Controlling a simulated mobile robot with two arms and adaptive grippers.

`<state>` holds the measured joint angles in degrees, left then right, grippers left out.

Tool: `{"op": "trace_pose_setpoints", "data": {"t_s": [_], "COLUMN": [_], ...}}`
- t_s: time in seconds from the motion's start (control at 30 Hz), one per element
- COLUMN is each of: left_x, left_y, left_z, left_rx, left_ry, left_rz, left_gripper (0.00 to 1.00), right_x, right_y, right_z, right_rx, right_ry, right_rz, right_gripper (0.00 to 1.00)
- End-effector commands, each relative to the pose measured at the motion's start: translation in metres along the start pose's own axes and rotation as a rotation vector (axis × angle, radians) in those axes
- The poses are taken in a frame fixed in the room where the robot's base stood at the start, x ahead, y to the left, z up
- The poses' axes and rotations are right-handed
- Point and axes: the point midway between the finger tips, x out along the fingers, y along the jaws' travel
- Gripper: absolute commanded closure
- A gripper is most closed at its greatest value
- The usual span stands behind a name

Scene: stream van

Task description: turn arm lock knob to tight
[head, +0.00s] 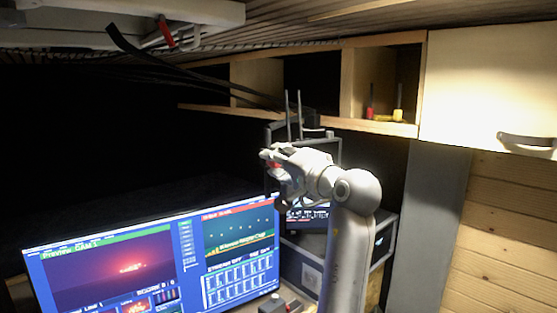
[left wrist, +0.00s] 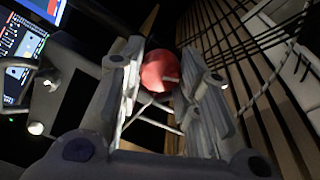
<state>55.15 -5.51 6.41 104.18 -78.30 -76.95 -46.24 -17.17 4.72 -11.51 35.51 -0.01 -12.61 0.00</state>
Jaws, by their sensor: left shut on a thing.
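The arm lock knob (left wrist: 158,72) is a round red knob with a small pale bar on its face. In the left wrist view it sits between the two grey fingers of my left gripper (left wrist: 165,85). My left gripper is shut on it. In the head view my left gripper (head: 272,160) is raised above the right end of the monitor, and only a little red shows at its fingers. I cannot read the knob's turn position. My right gripper is not in view.
A wide monitor (head: 130,268) stands at the lower left. A rack case (head: 296,262) is behind my arm. An open wooden shelf (head: 385,126) and a cabinet door (head: 490,85) are at upper right. A red handle (head: 166,33) hangs near the ceiling.

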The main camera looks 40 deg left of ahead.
Motion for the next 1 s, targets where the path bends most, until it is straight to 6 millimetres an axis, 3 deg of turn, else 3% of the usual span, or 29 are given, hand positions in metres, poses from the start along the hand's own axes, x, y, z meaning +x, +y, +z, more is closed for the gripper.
{"op": "trace_pose_setpoints", "data": {"t_s": [0.5, 1.0], "left_x": [-0.0009, -0.0008], "left_y": [-0.0006, 0.0002], "left_z": [-0.0018, -0.0015], "left_rx": [0.369, 0.459], "left_ry": [0.006, 0.006], "left_rz": [-0.005, -0.004], "left_gripper": [0.93, 0.93], "right_x": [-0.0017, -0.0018], "right_y": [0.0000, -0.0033], "right_z": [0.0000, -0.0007], "right_rx": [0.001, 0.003], "right_ry": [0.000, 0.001], "right_rz": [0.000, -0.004], "right_gripper": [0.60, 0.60]}}
